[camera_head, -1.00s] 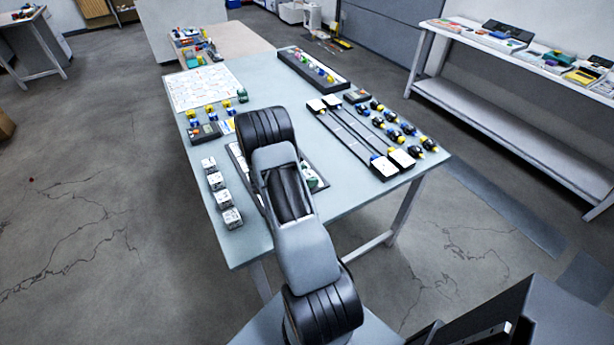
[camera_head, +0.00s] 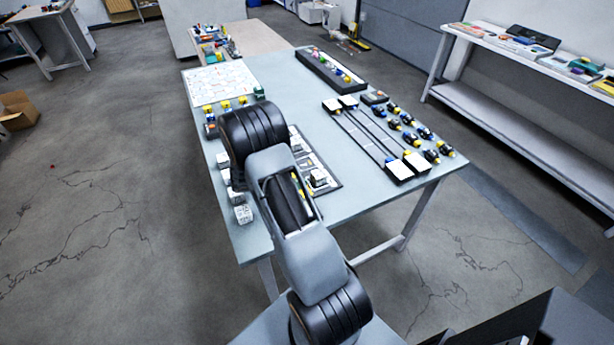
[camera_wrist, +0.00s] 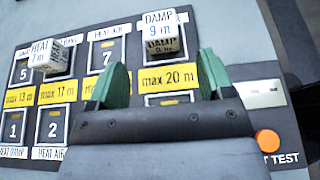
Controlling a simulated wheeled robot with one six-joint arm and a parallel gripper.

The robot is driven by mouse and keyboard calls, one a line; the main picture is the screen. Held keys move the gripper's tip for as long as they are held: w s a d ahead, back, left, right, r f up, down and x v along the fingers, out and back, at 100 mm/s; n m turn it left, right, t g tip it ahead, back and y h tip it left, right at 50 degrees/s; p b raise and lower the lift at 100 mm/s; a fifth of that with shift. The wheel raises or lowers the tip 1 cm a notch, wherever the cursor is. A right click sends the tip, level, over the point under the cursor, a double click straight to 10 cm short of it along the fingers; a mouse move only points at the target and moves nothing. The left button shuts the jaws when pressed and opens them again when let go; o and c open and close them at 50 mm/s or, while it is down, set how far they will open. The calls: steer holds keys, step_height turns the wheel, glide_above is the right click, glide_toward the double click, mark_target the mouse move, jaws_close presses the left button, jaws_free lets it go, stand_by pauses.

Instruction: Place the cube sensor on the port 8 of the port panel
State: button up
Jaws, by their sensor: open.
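In the wrist view my gripper (camera_wrist: 157,88) is open with nothing between its green fingers, above the port panel (camera_wrist: 203,18). A white cube sensor labelled DAMP 9 m (camera_wrist: 163,28) stands in the upper row, right of port 7 (camera_wrist: 106,55), just beyond the fingers. It covers its port, so that number is hidden. Another cube labelled HEAT 7 m (camera_wrist: 52,55) stands right of port 5 (camera_wrist: 23,72). Ports 1 and 2 show bare below. In the head view my arm hides the gripper and part of the panel (camera_head: 333,185), where a cube (camera_head: 318,178) shows.
An orange test button (camera_wrist: 267,140) is at the panel's right. In the head view a loose cube (camera_head: 243,214) stands near the table's left edge, others partly hidden. Two long rails (camera_head: 372,138) and several dark yellow-tipped parts (camera_head: 410,137) lie to the right.

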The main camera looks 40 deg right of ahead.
steer(key=shift+v, duration=0.95)
steer(key=shift+a+r, duration=0.2)
steer(key=shift+r, duration=0.15)
steer(key=s+a+r+m+t+y, duration=0.2)
steer(key=s+a+r+m+y, duration=0.2)
steer(key=a, duration=0.3)
steer(key=s+a+r+m+t+y, duration=0.3)
steer(key=s+a+r+m+y, duration=0.1)
steer(key=a, duration=0.4)
steer(key=s+a+r+m+t+y, duration=0.3)
steer(key=s+a+r+m+y, duration=0.1)
steer(key=s+a+r+m, duration=0.1)
step_height(320, 180, up, 3)
steer(key=a+m, duration=0.1)
steer(key=a, duration=0.1)
steer(key=shift+a+y, duration=0.4)
